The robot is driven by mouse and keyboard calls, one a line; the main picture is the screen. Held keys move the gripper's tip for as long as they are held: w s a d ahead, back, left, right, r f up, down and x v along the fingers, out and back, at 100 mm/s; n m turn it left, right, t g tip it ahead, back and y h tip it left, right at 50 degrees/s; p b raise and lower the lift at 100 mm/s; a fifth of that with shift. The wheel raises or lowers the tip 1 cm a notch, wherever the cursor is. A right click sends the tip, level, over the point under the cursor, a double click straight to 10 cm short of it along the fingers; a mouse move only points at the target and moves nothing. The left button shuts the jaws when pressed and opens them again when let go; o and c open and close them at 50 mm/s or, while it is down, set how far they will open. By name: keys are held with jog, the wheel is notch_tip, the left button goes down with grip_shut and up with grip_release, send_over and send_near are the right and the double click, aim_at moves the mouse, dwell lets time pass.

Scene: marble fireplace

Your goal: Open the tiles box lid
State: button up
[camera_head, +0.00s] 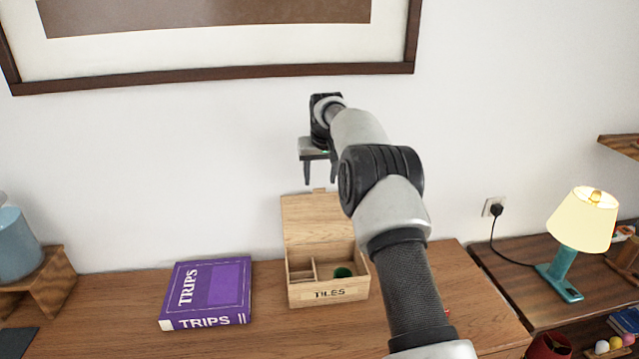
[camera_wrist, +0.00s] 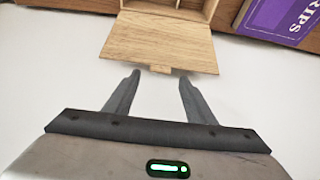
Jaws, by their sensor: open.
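The tiles box (camera_head: 328,293) is a light wooden box with "TILES" on its front, standing on the wooden surface near the wall. Its lid (camera_head: 311,217) stands up at the back, swung open, with a small tab on its edge. Inside are compartments and a dark green round thing (camera_head: 343,272). In the wrist view the lid (camera_wrist: 160,42) lies just beyond my fingertips, its tab near the gap between them. My gripper (camera_head: 320,182) is open and empty, above the lid's edge in the head view; its two fingers also show in the wrist view (camera_wrist: 159,77).
A purple "TRIPS" book (camera_head: 206,292) lies left of the box. A lamp (camera_head: 583,222) stands on a lower table at the right. A picture frame (camera_head: 230,75) hangs on the wall above. The wooden top between book and box is clear.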

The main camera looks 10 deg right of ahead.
aim_at(320, 199)
jog(key=shift+x, duration=1.95)
grip_shut()
